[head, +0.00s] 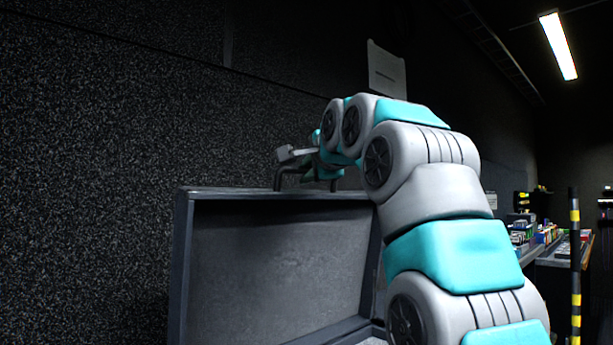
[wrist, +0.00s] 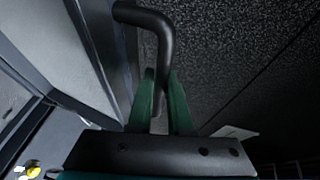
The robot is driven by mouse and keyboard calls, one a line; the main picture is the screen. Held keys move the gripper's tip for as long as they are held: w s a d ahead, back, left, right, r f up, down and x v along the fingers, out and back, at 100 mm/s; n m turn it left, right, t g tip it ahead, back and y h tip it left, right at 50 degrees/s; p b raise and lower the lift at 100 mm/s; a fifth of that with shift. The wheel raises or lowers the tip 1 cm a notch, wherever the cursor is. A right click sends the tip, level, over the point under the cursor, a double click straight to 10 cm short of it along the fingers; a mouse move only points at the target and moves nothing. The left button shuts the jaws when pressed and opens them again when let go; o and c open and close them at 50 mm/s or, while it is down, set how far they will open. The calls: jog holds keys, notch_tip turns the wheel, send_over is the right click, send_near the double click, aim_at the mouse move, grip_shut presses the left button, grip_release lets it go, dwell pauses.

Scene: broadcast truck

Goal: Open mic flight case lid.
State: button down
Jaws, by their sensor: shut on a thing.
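The mic flight case lid (head: 270,265) stands raised, close to upright, with its grey inner face and dark frame toward the head camera. A black bar handle (wrist: 148,17) is on the lid's edge, at the top in the head view. My gripper (wrist: 162,88) is shut on this handle, with one green finger on each side of the bar. In the head view my gripper (head: 312,172) is at the lid's top edge, partly hidden by my arm. The lid also shows along the left of the wrist view (wrist: 35,45). The case body is mostly out of view.
A dark speckled wall (head: 90,190) rises close behind the lid. A black-and-yellow striped post (head: 575,270) stands at the right. Behind it are shelves with small colourful items (head: 535,237). A yellow and white object (wrist: 32,171) shows at the wrist view's lower left.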

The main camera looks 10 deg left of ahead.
jog(key=shift+w+f, duration=0.1)
jog(key=c, duration=0.8)
grip_release()
jog(key=shift+c, duration=0.2)
jog(key=b+v, duration=0.1)
jog(key=v, duration=0.6)
jog(key=shift+s+d, duration=0.25)
jog(key=shift+s, duration=0.1)
